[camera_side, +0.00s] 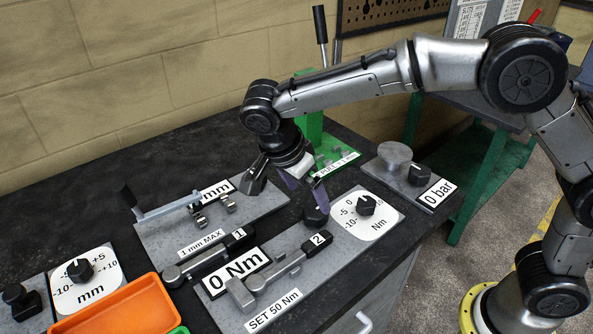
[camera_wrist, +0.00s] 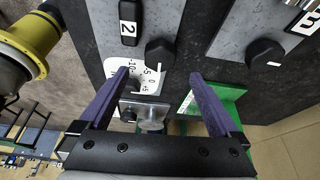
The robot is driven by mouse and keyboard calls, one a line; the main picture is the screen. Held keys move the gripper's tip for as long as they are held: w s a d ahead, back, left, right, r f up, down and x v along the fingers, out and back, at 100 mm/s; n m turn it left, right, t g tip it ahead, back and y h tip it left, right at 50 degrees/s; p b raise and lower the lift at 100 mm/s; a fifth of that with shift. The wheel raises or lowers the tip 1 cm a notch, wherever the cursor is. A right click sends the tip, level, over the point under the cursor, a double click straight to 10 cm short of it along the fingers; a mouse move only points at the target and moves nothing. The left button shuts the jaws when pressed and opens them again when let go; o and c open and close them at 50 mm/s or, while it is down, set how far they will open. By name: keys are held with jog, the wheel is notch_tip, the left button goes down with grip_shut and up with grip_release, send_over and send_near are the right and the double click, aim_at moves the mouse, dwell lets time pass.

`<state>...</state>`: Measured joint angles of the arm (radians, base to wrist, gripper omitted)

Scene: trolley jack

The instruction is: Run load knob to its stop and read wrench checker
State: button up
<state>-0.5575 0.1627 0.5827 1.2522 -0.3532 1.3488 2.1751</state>
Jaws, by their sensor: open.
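My gripper (camera_side: 309,196) is open and empty, with its purple fingers pointing down over the far end of the wrench checker plate. In the wrist view, my gripper (camera_wrist: 160,75) has its fingers spread wide. A black faceted knob (camera_side: 316,217) sits on the plate's far end, close below one finger; in the wrist view this knob (camera_wrist: 160,52) lies ahead of the gap between the fingertips. The checker display (camera_side: 233,272) reads 0 Nm. A wrench (camera_side: 284,273) lies beside the label "2". The Nm dial knob (camera_side: 366,205) stands on a white scale plate.
A second plate (camera_side: 160,236) holds a lever and a mm display partly hidden by a lever or my arm. The 0 bar plate (camera_side: 433,193) stands right of the dial. An orange tray (camera_side: 125,307) and mm dial (camera_side: 88,287) are at front left. A green stand (camera_side: 312,128) is behind.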

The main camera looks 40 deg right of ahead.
jog(key=v, duration=0.7)
jog(key=shift+r, duration=0.25)
jog(key=shift+a, duration=0.15)
jog(key=n+y, duration=0.4)
jog(key=n, duration=2)
send_near(315, 209)
notch_tip(315, 209, down, 9)
jog(key=shift+w+r, duration=0.1)
